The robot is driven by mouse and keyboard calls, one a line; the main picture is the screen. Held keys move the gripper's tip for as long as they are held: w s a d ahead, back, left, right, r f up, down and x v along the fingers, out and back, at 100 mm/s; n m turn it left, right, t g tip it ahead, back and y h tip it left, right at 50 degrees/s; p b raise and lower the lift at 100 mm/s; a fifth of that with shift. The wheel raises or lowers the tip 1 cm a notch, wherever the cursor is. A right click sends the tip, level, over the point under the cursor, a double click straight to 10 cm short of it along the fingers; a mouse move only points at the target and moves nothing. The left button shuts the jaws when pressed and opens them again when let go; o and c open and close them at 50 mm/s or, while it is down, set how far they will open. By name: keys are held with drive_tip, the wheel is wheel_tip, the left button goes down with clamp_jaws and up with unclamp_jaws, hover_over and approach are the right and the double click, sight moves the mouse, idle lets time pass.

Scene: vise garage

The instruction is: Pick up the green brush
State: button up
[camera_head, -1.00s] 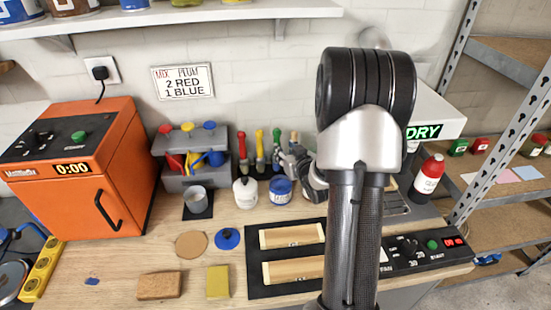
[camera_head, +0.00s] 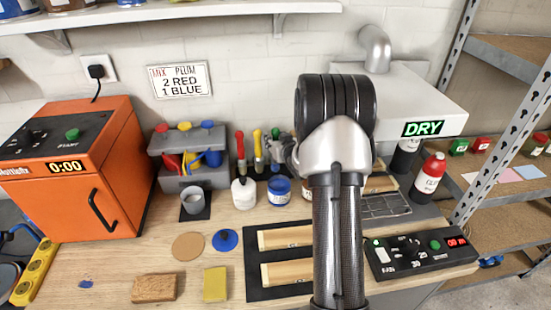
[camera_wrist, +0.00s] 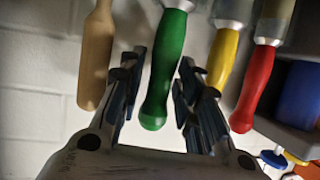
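The green brush (camera_wrist: 165,68) shows in the wrist view with its handle between the two open fingers of my gripper (camera_wrist: 159,75). There are gaps on both sides of the handle, so the fingers do not appear to grip it. In the head view only a bit of the green handle (camera_head: 276,133) shows, and my gripper (camera_head: 281,154) is right at it, partly hidden behind my arm. The brush's lower end is hidden in the head view.
A yellow brush (camera_wrist: 222,62) and a red brush (camera_wrist: 252,88) stand on one side, a wooden-handled one (camera_wrist: 96,55) on the other, close to my fingers. An orange oven (camera_head: 105,165) is at left.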

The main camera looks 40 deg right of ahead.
clamp_jaws()
idle(0.4)
